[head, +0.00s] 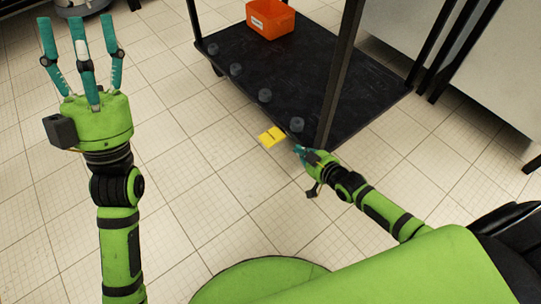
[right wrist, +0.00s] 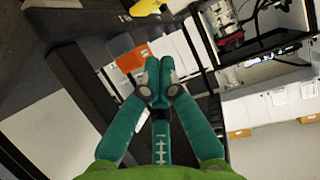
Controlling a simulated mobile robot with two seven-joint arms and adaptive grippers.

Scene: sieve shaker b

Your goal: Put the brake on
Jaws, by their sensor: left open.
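A cart with a dark shelf (head: 300,75) stands ahead in the head view. A small yellow plate (head: 271,136) with faint markings juts out at its near edge; it looks like the brake pedal. Whether it is up or down I cannot tell. My right gripper (head: 301,151) is just right of and below the yellow plate, by the foot of the cart's near post, apart from the plate in the picture. In the right wrist view its fingertips (right wrist: 158,80) meet, with nothing visible between them. My left gripper (head: 83,38) is open and empty, fingers spread upward, left of the cart.
An orange bin (head: 270,18) sits on the shelf; it also shows in the right wrist view (right wrist: 130,53). Several grey round knobs line the shelf's left edge. A dark upright post (head: 340,75) rises at the near corner. White cabinets stand right. The tiled floor (head: 200,190) is clear.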

